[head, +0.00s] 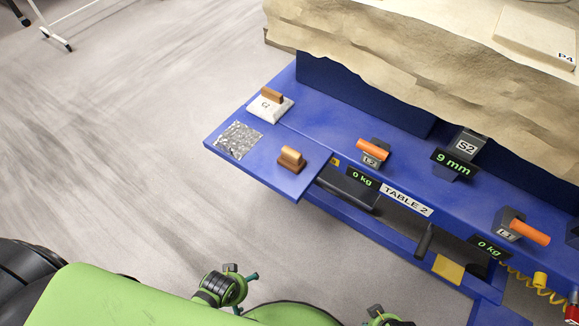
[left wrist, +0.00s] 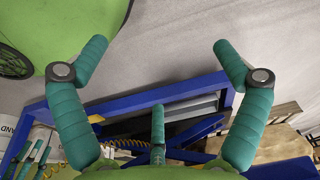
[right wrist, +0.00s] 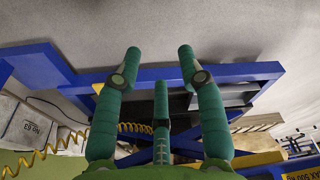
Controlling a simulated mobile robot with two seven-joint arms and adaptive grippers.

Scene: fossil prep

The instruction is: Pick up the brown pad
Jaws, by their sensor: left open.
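The brown pad (head: 291,160) is a small brown block with a rounded, lighter tan top. It lies on the front left corner of the blue table (head: 238,163) in the head view. My left gripper (head: 243,276) is below and left of it, off the table and apart from it. The left wrist view shows that gripper (left wrist: 160,47) with teal fingers spread wide and nothing between them. My right gripper (right wrist: 159,53) has its fingers apart and empty in the right wrist view. The pad is not seen in either wrist view.
A large tan rock slab (head: 400,70) is behind.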

